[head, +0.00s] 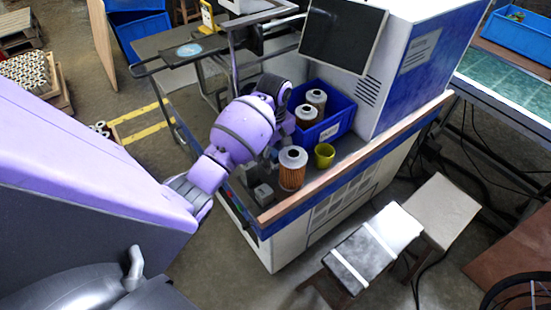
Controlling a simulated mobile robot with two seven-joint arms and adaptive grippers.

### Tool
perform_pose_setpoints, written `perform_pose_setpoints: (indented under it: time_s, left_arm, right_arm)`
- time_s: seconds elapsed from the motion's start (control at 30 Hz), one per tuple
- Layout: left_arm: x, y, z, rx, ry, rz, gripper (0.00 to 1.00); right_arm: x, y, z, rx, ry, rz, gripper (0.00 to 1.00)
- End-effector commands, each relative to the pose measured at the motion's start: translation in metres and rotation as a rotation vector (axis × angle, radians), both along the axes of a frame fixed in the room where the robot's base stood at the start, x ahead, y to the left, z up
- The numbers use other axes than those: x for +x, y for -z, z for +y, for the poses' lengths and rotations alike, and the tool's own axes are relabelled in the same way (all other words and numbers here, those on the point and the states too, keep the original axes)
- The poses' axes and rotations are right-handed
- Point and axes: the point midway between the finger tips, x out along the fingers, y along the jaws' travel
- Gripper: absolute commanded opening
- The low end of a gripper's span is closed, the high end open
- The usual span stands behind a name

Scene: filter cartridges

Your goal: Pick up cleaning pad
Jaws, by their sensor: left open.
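My left gripper (258,180) hangs low over the front left corner of the machine's ledge, partly hidden by my purple forearm. It is open, and I see nothing held in it. It is left of an orange-brown filter cartridge (291,174) that stands upright on the ledge, apart from it as far as I can tell. I cannot clearly pick out a cleaning pad; it may be hidden behind my arm or the gripper. My right gripper is not in view.
A yellow-green cup (325,154) stands right of the cartridge. Behind them, a blue bin (342,118) holds two cartridges. A dark screen (343,36) overhangs the bin. A stool (352,262) and a second stool (440,208) stand in front at right.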

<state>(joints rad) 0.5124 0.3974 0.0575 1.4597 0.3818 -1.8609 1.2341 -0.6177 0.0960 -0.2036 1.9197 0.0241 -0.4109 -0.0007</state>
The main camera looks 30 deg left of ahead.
Motion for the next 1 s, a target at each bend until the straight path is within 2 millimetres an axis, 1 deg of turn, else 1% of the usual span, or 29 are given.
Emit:
perform_pose_setpoints:
  time_s: [0.1,0.3,0.33,0.6,0.7,1.0]
  left_arm:
    - [0.0008,0.006,-0.0002,0.0,0.001,-0.003,0.61]
    - [0.0007,0.0071,-0.0002,0.0,0.001,-0.003,0.61]
    - [0.0007,0.0071,-0.0002,0.0,0.001,-0.002,0.6]
    - [0.0005,0.007,-0.0001,0.0,0.001,-0.002,0.24]
    - [0.0006,0.0068,0.0,0.0,0.001,-0.002,0.13]
    - [0.0009,0.0043,0.0001,0.001,0.001,-0.004,0.13]
  right_arm:
    - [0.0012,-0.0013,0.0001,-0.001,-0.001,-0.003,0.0]
    - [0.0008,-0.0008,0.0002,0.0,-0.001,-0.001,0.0]
    - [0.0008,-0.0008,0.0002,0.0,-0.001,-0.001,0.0]
    - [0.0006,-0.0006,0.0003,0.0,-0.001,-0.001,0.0]
    - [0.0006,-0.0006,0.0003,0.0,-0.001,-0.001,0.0]
    - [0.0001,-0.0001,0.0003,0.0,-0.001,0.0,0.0]
